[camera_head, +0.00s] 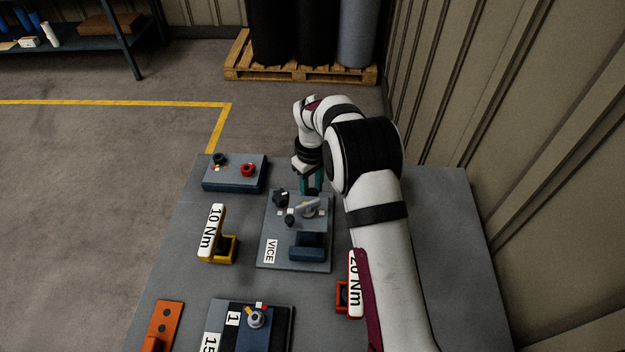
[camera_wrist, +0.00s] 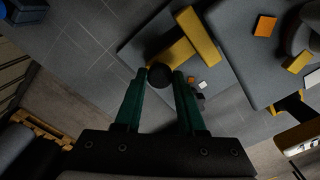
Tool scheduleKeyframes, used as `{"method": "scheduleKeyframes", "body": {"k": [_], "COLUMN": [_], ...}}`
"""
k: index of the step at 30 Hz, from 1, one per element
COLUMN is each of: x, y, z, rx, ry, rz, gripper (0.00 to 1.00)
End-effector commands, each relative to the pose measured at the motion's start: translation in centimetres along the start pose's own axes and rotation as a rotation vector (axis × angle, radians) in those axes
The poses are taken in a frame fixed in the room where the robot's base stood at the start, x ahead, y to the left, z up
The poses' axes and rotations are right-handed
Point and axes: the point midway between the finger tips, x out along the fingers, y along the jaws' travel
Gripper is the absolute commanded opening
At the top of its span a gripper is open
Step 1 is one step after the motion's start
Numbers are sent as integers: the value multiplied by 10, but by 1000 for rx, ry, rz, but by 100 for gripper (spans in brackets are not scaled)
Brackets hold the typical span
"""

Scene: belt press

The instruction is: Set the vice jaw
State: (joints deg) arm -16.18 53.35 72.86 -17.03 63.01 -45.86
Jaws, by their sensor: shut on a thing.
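The vice plate (camera_head: 284,255) is a grey panel with a white VICE label, in the middle of the table in the head view. A blue vice block (camera_head: 307,247) sits at its near end. A silver lever (camera_head: 308,206) and dark knobs (camera_head: 280,198) are at its far end. My gripper (camera_head: 312,188) points down at the plate's far edge. In the wrist view its green fingers (camera_wrist: 160,84) are shut on a round black knob (camera_wrist: 160,74). My fingers partly hide the held knob in the head view.
A box with a red button (camera_head: 247,170) stands at the far left. The 10 Nm tool (camera_head: 211,232) stands left of the plate, the 20 Nm tool (camera_head: 354,285) at its right, close to my arm. Another station (camera_head: 256,318) and an orange bracket (camera_head: 163,325) are nearer. The table's right side is clear.

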Motion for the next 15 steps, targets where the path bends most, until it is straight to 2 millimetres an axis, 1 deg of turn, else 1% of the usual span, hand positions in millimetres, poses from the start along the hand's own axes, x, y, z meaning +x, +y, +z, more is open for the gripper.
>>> {"method": "scheduleKeyframes", "body": {"k": [8, 9, 13, 15], "x": [-1, -1, 0, 0], "y": [-1, -1, -1, -1], "z": [1, 1, 1, 1], "rx": [0, 0, 0, 0], "ry": [2, 2, 1, 1], "rz": [1, 1, 1, 1], "gripper": [0, 46, 69, 69]}}
